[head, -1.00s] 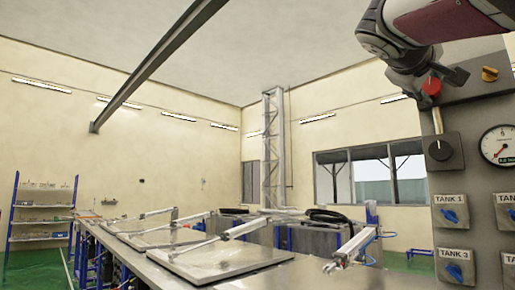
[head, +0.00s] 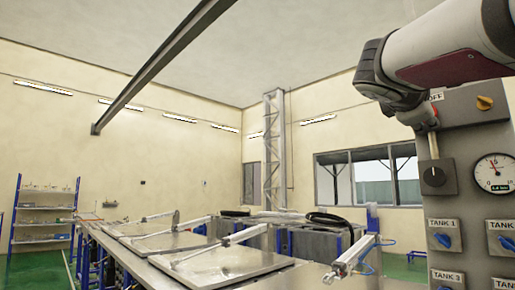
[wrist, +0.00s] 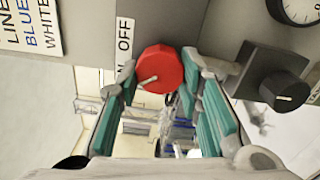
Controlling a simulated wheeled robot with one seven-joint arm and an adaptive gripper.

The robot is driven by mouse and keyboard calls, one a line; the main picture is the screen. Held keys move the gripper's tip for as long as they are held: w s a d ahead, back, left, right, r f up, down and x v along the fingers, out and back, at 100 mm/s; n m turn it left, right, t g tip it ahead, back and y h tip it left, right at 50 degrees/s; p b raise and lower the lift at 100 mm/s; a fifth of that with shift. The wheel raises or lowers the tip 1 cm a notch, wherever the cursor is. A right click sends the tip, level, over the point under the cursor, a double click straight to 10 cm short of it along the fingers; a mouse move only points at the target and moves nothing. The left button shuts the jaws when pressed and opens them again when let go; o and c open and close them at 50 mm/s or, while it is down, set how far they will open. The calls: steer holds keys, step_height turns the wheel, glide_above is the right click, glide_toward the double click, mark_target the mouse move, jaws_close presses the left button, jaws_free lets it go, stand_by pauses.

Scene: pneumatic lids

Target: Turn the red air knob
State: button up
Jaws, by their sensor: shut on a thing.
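The red air knob (wrist: 158,69) sits on the grey control panel beside a white label reading OFF, whose other word is partly covered. Its white mark points down-left in the wrist view, toward the covered end of the label. My gripper (wrist: 163,76) is shut on the red knob, one teal-padded finger on each side. In the head view my gripper (head: 424,112) is at the panel's upper left, and the knob is mostly hidden behind it. The round pressure gauge (head: 495,174) has its needle pointing up and left.
A black knob (head: 434,177) on a grey box sits below the red knob, close to my gripper's right finger in the wrist view (wrist: 284,90). Blue tank knobs (head: 444,242) are lower down. Tank lids (head: 222,266) lie at left.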

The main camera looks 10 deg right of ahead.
steer(key=shift+f+n+p, duration=0.1)
steer(key=shift+n+p, duration=0.3)
steer(key=shift+n, duration=0.4)
steer(key=o, duration=1.2)
steer(key=shift+c, duration=0.2)
steer(key=shift+s+a, duration=0.1)
steer(key=v, duration=1.1)
steer(key=shift+s+a, duration=0.25)
steer(key=shift+a, duration=0.05)
